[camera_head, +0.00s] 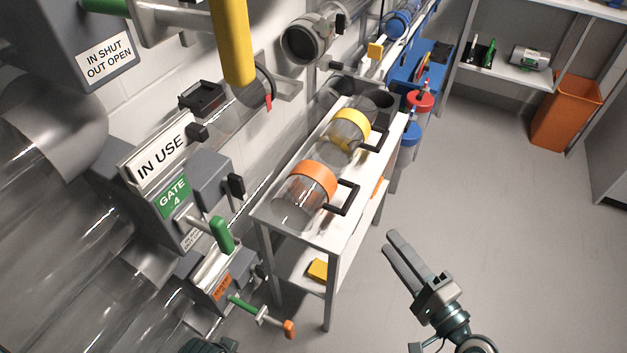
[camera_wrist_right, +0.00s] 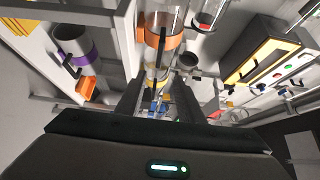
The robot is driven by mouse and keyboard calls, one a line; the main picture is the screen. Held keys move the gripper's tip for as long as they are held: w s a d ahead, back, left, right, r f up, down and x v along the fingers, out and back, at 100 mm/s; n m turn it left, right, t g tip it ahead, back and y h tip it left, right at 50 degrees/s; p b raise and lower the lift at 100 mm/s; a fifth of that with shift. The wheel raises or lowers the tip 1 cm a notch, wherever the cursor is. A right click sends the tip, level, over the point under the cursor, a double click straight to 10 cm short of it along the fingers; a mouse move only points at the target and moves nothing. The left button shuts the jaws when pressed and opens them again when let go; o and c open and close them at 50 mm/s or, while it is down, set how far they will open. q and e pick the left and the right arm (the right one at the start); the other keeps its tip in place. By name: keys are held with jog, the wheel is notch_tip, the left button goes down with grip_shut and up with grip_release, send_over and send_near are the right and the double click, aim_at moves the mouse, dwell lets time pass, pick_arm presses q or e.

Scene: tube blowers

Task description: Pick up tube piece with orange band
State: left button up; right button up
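The clear tube piece with the orange band (camera_head: 314,180) lies on the white side table (camera_head: 272,216), with a black handle on its right side. Its orange band also shows in the right wrist view (camera_wrist_right: 158,38), beyond the fingers. My right gripper (camera_head: 393,246) is to the right of the table, apart from the tube piece. Its two fingers stand apart with nothing between them, as the wrist view (camera_wrist_right: 158,100) shows. My left gripper's fingers are not seen.
A similar tube piece with a yellow band (camera_head: 350,128) lies just behind the orange one. Left are the gate machine (camera_head: 160,190) and a green-handled lever with an orange tip (camera_head: 289,329). Grey floor (camera_head: 470,190) right of the table is clear; an orange bin (camera_head: 566,115) stands far right.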

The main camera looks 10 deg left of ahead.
jog(key=shift+a, duration=0.1)
